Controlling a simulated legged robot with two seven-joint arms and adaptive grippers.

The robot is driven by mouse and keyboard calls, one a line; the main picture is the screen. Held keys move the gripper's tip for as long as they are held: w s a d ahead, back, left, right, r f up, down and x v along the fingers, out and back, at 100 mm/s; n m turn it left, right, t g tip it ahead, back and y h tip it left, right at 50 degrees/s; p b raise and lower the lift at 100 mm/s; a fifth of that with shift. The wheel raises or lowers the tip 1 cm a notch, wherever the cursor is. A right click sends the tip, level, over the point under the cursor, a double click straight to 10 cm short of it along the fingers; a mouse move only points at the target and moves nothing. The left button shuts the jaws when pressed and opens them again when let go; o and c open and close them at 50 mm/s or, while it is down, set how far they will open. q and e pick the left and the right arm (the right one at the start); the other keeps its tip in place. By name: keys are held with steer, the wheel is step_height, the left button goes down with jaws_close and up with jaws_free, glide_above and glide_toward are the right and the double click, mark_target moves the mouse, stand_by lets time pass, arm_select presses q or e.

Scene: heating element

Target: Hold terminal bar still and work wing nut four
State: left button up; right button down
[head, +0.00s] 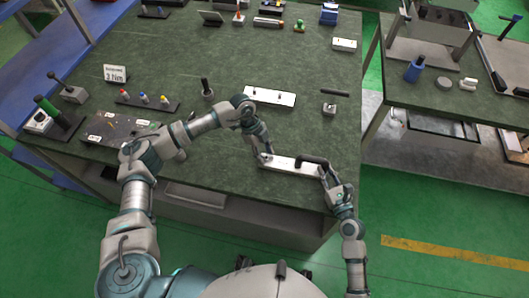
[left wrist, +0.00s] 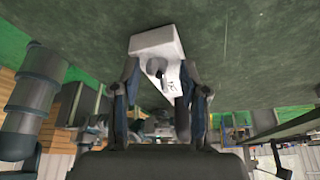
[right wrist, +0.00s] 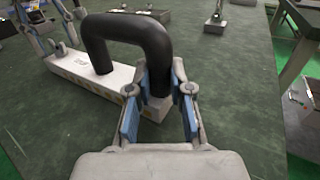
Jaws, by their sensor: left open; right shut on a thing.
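The white terminal bar (head: 284,163) lies near the bench's front edge, with a black bent tube (head: 318,160) rising from its right part. The bar also shows in the left wrist view (left wrist: 152,42) and the right wrist view (right wrist: 78,70). A grey wing nut (left wrist: 156,67) stands on the bar's left end. My left gripper (left wrist: 160,85) is open, its fingers on either side of the nut, apparently without gripping. My right gripper (right wrist: 160,85) is shut at the bar's right end, around the spot where the tube's near leg meets it. The exact contact is partly hidden.
A second white bar (head: 268,96) with small studs lies farther back. A small metal block (head: 329,109), a dark post (head: 207,88) and a strip with coloured knobs (head: 146,100) stand around it. The green bench top right of the bars is mostly clear.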

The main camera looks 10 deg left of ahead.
arm_select(q)
steer(key=shift+a, duration=0.15)
arm_select(e)
steer(key=shift+a, duration=0.2)
arm_select(q)
steer(key=shift+c, duration=0.6)
arm_select(e)
steer(key=shift+r, duration=0.1)
arm_select(q)
jaws_close()
arm_select(e)
steer(key=shift+d, duration=0.1)
